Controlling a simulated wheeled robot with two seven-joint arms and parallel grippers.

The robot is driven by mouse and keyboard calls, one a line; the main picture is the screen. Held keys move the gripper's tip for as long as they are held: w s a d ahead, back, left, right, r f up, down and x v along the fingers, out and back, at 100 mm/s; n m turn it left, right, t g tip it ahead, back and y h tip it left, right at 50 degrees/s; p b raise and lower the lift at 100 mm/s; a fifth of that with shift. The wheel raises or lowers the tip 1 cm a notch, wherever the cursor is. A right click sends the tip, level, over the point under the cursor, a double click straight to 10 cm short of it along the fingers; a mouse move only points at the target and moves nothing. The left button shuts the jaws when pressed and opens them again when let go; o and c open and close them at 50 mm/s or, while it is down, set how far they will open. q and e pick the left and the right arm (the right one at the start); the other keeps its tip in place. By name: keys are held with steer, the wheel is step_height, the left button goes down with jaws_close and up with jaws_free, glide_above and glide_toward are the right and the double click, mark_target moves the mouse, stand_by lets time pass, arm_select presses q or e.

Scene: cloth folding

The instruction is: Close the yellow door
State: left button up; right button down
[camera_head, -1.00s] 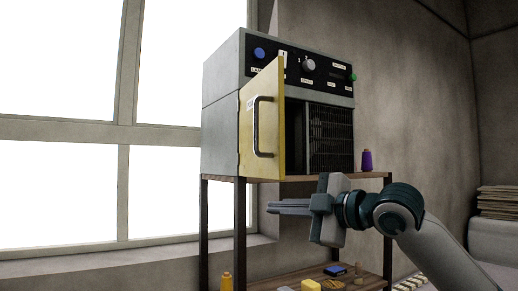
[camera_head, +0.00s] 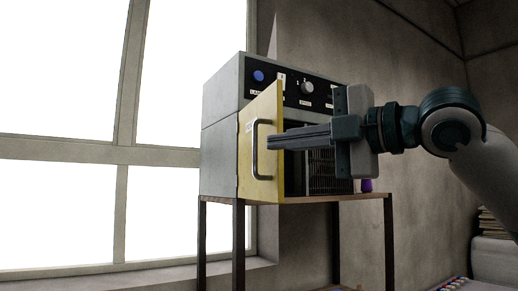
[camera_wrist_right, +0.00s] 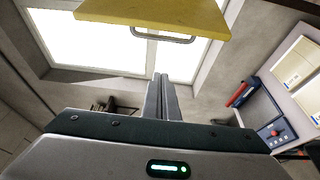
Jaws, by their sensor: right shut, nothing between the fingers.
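The yellow door (camera_head: 262,165) stands open on the front of a grey cabinet (camera_head: 221,130), hinged at its left side, with a dark curved handle (camera_head: 258,150) on its face. My right gripper (camera_head: 270,142) is shut and empty, its fingers pointing left at the height of the handle. In the head view the fingertips overlap the door's free edge; I cannot tell whether they touch it. In the right wrist view the door (camera_wrist_right: 160,14) and its handle (camera_wrist_right: 163,36) are at the top, with a visible gap to the fingertips (camera_wrist_right: 160,78). My left gripper is not in view.
The cabinet stands on a wooden shelf rack (camera_head: 300,198). A purple spool (camera_head: 366,185) sits at its right, partly hidden by my arm. A bright window (camera_head: 65,80) is at the left.

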mark_target(257, 148)
steer(key=shift+a, duration=0.1)
steer(key=w+a+p, duration=0.1)
steer(key=w+p, duration=0.1)
steer(key=w+a+p, duration=0.2)
steer(key=w, duration=0.1)
steer(key=w+a+p, duration=0.1)
steer(key=w, duration=0.2)
steer(key=shift+a+r+p, duration=0.1)
steer(key=shift+a+p, duration=0.15)
steer(key=shift+p, duration=0.15)
steer(key=shift+w+d, duration=0.15)
steer(key=shift+d, duration=0.1)
steer(key=shift+a, duration=0.1)
steer(key=shift+d, duration=0.2)
